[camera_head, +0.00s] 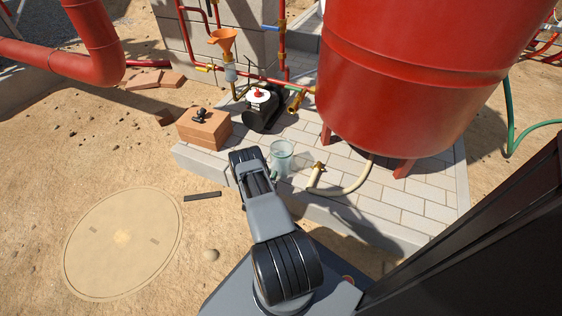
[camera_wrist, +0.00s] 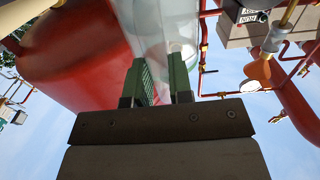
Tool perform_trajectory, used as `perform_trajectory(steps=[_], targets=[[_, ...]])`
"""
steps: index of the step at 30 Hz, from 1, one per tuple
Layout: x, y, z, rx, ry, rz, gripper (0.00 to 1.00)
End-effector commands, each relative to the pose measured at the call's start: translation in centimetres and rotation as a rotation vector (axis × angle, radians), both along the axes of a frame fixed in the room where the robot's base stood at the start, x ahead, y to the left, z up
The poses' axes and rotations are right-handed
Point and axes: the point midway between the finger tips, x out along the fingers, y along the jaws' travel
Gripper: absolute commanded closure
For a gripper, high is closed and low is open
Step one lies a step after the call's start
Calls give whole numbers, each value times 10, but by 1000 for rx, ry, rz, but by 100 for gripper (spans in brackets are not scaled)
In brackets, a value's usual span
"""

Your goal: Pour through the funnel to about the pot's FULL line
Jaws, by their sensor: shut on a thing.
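My gripper (camera_wrist: 160,78) is shut on a clear jug (camera_wrist: 165,28), whose transparent wall rises between and beyond the green fingers in the wrist view. In the head view the jug (camera_head: 282,155) is just right of my arm's end, above the paving edge, and looks roughly upright. My fingers are mostly hidden there. The orange funnel (camera_head: 223,38) stands on top of a small clear pot (camera_head: 231,73) on the red pipework, up and left of the jug and well apart from it. The funnel (camera_wrist: 258,72) also shows at the right of the wrist view. The FULL line is too small to read.
A big red tank (camera_head: 415,75) stands right of the jug. A black pump (camera_head: 262,108) and a brick stack (camera_head: 204,130) with a small black item lie left of it. Sandy ground is open at left.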

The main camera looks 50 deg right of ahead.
Motion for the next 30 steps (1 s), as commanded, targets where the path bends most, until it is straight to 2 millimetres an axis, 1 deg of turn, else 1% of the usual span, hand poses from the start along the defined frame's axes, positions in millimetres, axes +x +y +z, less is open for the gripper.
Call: perform_trajectory(steps=[4, 13, 30], targets=[[0, 0, 0, 1, 0, 0, 100], [1, 0, 8, -4, -3, 0, 100], [1, -1, 51, -4, -3, 0, 100]])
